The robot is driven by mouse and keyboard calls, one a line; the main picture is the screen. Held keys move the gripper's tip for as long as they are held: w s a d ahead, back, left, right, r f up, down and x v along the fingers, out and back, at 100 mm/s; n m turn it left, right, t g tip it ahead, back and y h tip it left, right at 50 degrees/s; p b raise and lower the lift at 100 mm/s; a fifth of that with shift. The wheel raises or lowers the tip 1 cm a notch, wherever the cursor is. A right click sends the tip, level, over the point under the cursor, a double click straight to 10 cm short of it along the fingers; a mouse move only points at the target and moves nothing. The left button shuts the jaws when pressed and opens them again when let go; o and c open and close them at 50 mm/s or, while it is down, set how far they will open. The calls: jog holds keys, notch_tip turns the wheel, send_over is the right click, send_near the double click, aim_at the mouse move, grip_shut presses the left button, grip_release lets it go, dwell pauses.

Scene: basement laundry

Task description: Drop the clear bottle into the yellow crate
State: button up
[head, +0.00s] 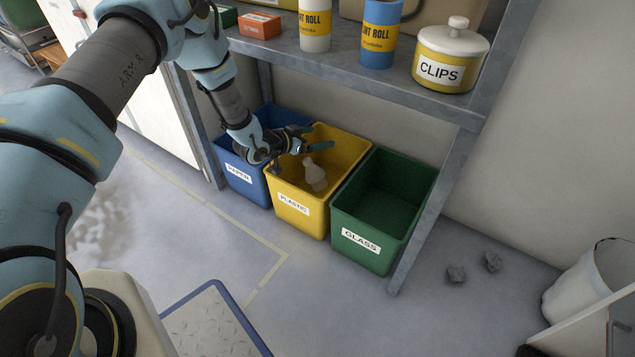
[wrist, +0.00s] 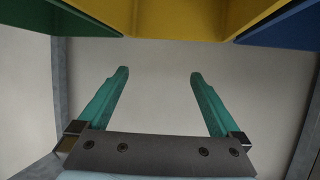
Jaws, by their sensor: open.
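The clear bottle (head: 315,176) is inside the yellow crate (head: 300,212), which is labelled PLASTIC; it leans against the inner wall. My gripper (head: 314,139) is above the back part of the yellow crate, apart from the bottle. In the wrist view my gripper (wrist: 157,75) has its two green fingers spread wide with nothing between them. The yellow crate's rim shows at the top of the wrist view (wrist: 180,18). The bottle does not show in the wrist view.
A blue crate (head: 240,178) labelled PAPER stands left of the yellow one, and a green crate (head: 360,241) labelled GLASS stands right. A shelf (head: 385,81) with containers is above them. Two grey lumps (head: 457,274) lie on the floor at right.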

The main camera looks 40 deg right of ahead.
jog(key=p+v, duration=0.1)
jog(key=v, duration=0.5)
jog(key=shift+a, duration=0.4)
jog(key=shift+r, duration=0.15)
